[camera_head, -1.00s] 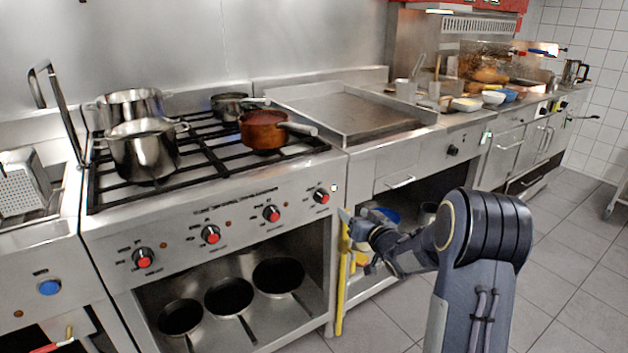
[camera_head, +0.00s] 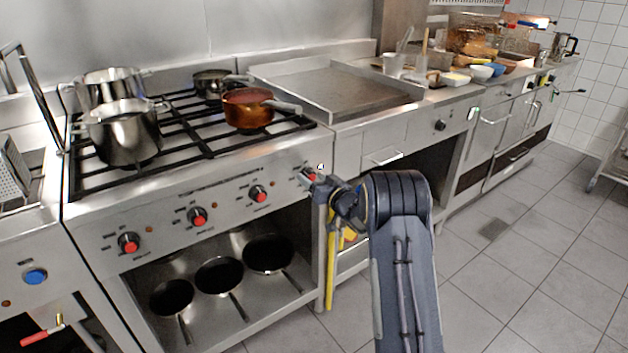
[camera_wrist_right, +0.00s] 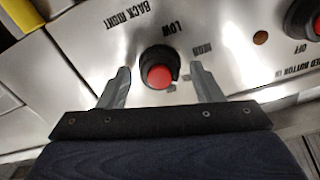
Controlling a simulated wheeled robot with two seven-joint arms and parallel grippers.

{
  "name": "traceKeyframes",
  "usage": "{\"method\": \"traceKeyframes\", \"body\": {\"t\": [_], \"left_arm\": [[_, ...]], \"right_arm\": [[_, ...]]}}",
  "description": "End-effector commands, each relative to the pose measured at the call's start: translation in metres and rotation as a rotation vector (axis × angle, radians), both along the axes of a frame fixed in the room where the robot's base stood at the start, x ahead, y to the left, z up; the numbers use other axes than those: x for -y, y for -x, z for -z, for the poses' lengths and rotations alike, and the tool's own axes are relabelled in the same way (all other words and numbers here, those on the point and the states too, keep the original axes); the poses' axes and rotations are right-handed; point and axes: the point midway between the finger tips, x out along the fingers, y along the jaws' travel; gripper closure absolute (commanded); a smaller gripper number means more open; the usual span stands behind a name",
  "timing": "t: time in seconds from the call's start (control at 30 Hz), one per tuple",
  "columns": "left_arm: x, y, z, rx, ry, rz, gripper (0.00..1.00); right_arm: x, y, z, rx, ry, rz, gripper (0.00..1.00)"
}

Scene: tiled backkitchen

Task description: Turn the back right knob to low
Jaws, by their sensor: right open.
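The back right knob (camera_wrist_right: 158,70) is a black knob with a red cap on the stove's steel front panel. In the right wrist view it appears upside down with the labels BACK RIGHT, LOW and HIGH around it. I cannot tell clearly where its pointer stands. In the head view this knob (camera_head: 309,174) is the rightmost of the row and partly covered by my right gripper (camera_head: 316,182). In the wrist view my right gripper (camera_wrist_right: 161,79) is open, with one finger on each side of the knob and gaps between. My left gripper is not in view.
Other red-capped knobs (camera_head: 198,216) sit to the left on the panel. Pots (camera_head: 122,137) and a brown pan (camera_head: 245,112) stand on the burners above. Black pans (camera_head: 219,275) lie on the shelf below. A yellow upright bar (camera_head: 331,263) stands beside the stove's right edge.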

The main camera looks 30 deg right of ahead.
Motion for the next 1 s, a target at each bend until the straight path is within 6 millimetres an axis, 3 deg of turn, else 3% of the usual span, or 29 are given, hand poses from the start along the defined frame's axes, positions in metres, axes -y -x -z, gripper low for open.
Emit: {"method": "traceKeyframes", "body": {"t": [0.17, 0.5, 0.77, 1.0], "left_arm": [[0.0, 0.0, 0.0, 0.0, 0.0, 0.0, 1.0], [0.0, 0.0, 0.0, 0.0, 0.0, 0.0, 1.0], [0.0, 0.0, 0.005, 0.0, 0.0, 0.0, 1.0], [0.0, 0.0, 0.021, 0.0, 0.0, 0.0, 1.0]], "right_arm": [[0.0, 0.0, 0.0, 0.0, 0.0, 0.0, 0.43], [0.0, 0.0, 0.0, 0.0, 0.0, 0.0, 0.85], [0.0, 0.001, 0.002, 0.002, 0.028, 0.0, 0.85], [0.0, 0.001, 0.004, 0.013, 0.152, 0.0, 0.85]]}}
